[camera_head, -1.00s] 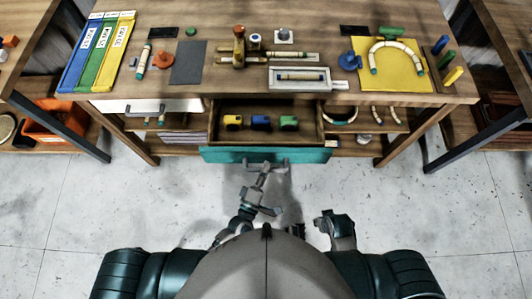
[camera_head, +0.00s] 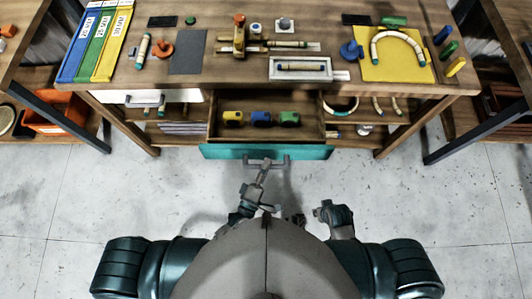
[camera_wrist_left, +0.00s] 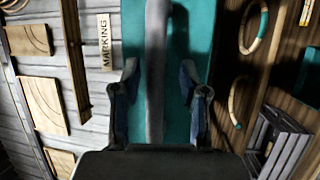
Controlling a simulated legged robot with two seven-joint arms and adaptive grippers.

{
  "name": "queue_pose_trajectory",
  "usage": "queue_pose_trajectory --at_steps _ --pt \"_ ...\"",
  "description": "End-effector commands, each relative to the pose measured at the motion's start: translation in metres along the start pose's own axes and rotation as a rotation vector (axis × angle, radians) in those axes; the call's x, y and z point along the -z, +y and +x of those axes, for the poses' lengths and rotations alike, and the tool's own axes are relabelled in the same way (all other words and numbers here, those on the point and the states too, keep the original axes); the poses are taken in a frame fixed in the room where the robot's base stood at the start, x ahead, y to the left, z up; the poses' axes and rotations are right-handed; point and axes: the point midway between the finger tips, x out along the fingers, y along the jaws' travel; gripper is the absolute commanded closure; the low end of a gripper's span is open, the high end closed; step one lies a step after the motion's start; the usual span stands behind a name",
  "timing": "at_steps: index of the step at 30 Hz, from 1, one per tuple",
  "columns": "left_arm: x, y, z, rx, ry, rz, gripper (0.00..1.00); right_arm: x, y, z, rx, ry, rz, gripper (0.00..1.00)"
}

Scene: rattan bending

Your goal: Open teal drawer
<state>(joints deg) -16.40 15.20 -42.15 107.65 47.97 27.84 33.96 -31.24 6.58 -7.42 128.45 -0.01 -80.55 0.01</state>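The teal drawer (camera_head: 225,151) under the table is pulled out, its inside showing. Yellow, blue and green blocks (camera_head: 261,118) lie in it. Its grey bar handle (camera_head: 280,161) is on the front. My left gripper (camera_head: 264,168) is at the handle. In the left wrist view the handle (camera_wrist_left: 156,40) runs between the two fingers of my left gripper (camera_wrist_left: 158,75), with teal front showing on both sides, so the fingers look apart from the bar. My right gripper (camera_head: 322,210) hangs empty over the floor, away from the drawer; its opening is unclear.
The wooden table (camera_head: 215,75) carries a yellow mat (camera_head: 395,72) with a bent rattan piece, a tray (camera_head: 300,69) and colored binders (camera_head: 95,45). A white drawer (camera_head: 180,98) with a handle is at left. Other shelves stand on both sides. The floor in front is clear.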

Motion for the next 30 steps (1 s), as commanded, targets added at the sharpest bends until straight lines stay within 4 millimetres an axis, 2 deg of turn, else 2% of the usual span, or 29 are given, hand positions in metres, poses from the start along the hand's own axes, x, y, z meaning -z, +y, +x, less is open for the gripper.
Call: queue_pose_trajectory --at_steps 4,7,15,21,24,30 --pt "0.000 0.001 -0.004 -0.001 0.000 0.000 0.57 0.002 -0.001 -0.001 0.002 0.003 -0.001 0.60" --pt "0.000 0.000 -0.016 0.001 -0.001 0.001 0.57 0.002 -0.001 -0.001 0.001 0.002 -0.001 0.60" --pt "0.000 -0.001 -0.076 0.004 -0.003 0.001 0.57 0.001 0.000 -0.001 0.001 0.002 -0.001 0.60" --pt "0.000 -0.002 -0.109 0.003 -0.002 0.001 0.57 0.001 0.000 -0.001 0.000 0.002 -0.001 0.60" --pt "0.000 -0.002 -0.117 0.002 0.000 -0.001 0.57 0.001 0.000 -0.001 0.000 0.001 -0.001 0.60" --pt "0.000 -0.001 -0.120 0.001 0.000 -0.001 0.57 0.001 0.000 -0.001 0.000 0.001 -0.001 0.60"
